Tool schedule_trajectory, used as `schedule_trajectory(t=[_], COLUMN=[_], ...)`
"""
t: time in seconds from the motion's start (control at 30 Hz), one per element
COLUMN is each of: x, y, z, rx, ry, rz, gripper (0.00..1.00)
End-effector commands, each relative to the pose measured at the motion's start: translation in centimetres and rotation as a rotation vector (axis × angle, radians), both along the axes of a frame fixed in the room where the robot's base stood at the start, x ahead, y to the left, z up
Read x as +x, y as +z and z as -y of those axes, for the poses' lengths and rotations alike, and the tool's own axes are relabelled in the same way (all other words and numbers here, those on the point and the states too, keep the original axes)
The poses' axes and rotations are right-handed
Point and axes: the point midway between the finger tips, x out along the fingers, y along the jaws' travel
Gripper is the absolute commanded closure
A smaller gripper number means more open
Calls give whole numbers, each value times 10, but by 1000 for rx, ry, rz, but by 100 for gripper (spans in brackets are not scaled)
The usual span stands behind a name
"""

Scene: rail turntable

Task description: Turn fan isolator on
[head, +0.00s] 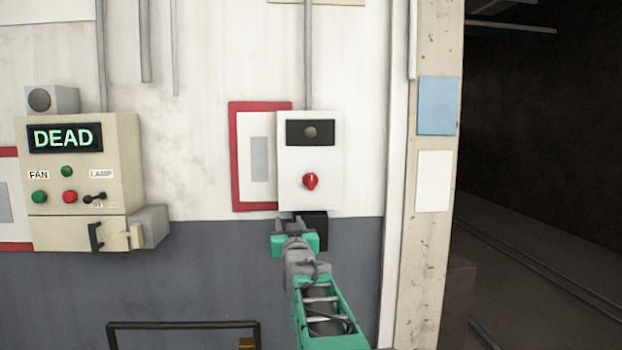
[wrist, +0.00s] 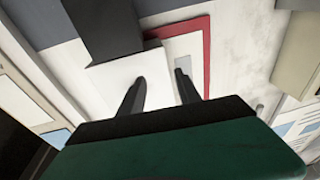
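A white wall box (head: 325,160) with a dark window at its top carries a red rotary knob (head: 310,181); it appears to be the fan isolator, though I see no readable label on it. The knob's mark looks roughly upright. My gripper (head: 297,222) is just below the box, in front of its lower edge. In the wrist view, the two fingers of my gripper (wrist: 160,90) stand apart with nothing between them. The white box (wrist: 108,88) shows behind the left finger there. The knob cannot be made out in that view.
A beige control box (head: 120,160) at left has a DEAD display (head: 65,138), FAN and LAMP labels, green and red buttons. A red-framed notice (head: 235,155) sits behind the white box. A black block (head: 316,228) is under it. A dark tunnel with rails (head: 545,275) opens at right.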

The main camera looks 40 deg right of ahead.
Motion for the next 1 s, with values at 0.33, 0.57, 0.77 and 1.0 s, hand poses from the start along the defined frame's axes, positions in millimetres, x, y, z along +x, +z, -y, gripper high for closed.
schedule_trajectory(t=[0.33,0.57,0.77,1.0], x=[-5,26,37,37], y=[69,85,88,87], z=[85,108,114,114], rx=[-133,-133,-131,-132], ry=[-95,-98,-97,-96], rz=[218,217,217,217], gripper=[60,60,60,63])
